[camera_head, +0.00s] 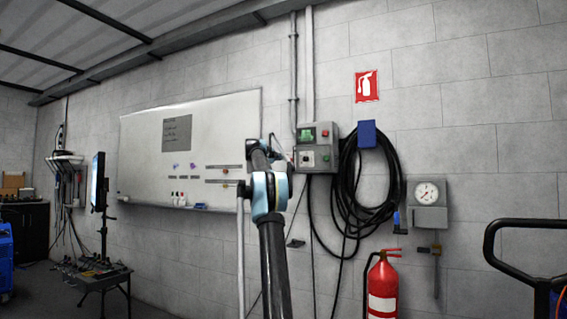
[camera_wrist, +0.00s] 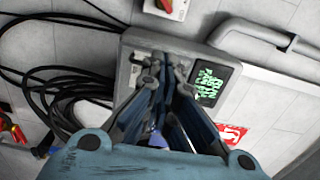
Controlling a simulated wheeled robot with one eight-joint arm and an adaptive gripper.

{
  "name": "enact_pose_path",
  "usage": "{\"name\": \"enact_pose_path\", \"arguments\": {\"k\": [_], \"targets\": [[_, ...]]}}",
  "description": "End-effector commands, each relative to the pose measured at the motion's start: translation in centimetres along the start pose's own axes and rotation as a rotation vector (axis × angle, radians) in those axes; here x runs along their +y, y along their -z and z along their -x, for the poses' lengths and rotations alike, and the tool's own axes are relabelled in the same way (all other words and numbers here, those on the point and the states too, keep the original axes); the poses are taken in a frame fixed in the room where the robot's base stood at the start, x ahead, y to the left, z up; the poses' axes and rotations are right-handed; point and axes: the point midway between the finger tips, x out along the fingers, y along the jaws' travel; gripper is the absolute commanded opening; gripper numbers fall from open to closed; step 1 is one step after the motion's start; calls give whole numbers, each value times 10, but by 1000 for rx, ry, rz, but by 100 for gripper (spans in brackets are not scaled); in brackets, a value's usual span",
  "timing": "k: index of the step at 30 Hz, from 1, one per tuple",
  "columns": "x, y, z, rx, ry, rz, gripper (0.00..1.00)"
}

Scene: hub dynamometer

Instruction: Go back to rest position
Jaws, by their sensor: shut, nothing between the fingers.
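My arm rises in the middle of the head view, with its dark links and light-blue joint in front of the whiteboard and wall. My gripper is hard to make out there, near the grey control box (camera_head: 317,160). In the wrist view my gripper (camera_wrist: 163,72) points toward a grey box (camera_wrist: 135,45) with a lit green-text screen (camera_wrist: 212,82). Its fingers are together with nothing between them. They cover part of the box face. I cannot tell whether the fingertips touch the box.
Coiled black cable (camera_head: 352,190) hangs right of the control box. A red fire extinguisher (camera_head: 382,287) stands below, with a gauge box (camera_head: 426,195) on the wall. A whiteboard (camera_head: 150,155) and small table (camera_head: 92,277) are left. A dark handle frame (camera_head: 488,243) is at right.

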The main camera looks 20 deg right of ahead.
Motion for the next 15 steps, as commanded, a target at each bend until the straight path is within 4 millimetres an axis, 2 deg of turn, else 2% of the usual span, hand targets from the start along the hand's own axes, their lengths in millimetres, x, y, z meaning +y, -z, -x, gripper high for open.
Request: {"name": "enact_pose_path", "arguments": {"k": [11, 15], "targets": [[-1, -8, 10, -6, 3, 4, 0], [-10, -15, 24, -63, 29, 38, 0]]}}
